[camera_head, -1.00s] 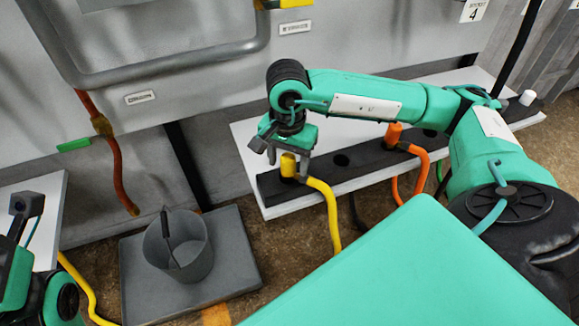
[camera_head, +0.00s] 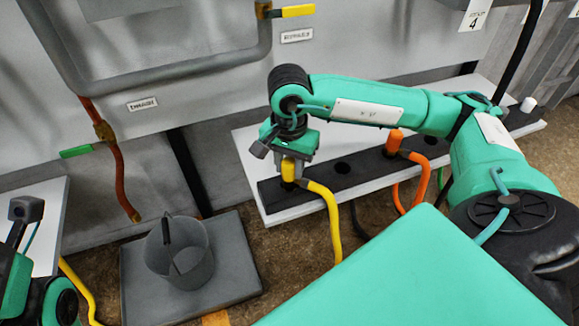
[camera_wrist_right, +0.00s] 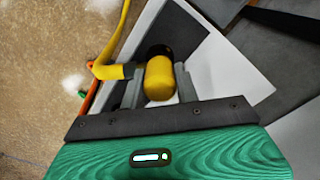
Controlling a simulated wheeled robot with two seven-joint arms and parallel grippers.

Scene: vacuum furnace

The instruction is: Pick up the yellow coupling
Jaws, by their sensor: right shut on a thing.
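The yellow coupling (camera_head: 289,169) stands at the left end of the black holder strip (camera_head: 345,168) on a white shelf, with a yellow hose (camera_head: 332,215) leaving its side. My right gripper (camera_head: 292,165) comes down over it from above and is shut on it. In the right wrist view the yellow coupling (camera_wrist_right: 159,78) sits between the two grey fingers of my right gripper (camera_wrist_right: 158,88), its lower end near a dark hole. I cannot tell whether it has left its seat. My left arm shows at the left edge of the head view, but its jaws do not show.
An orange coupling (camera_head: 394,140) with an orange hose stands farther right on the same strip. A grey bucket (camera_head: 190,265) stands on a grey slab (camera_head: 235,280) at lower left. The furnace wall (camera_head: 200,90) rises behind.

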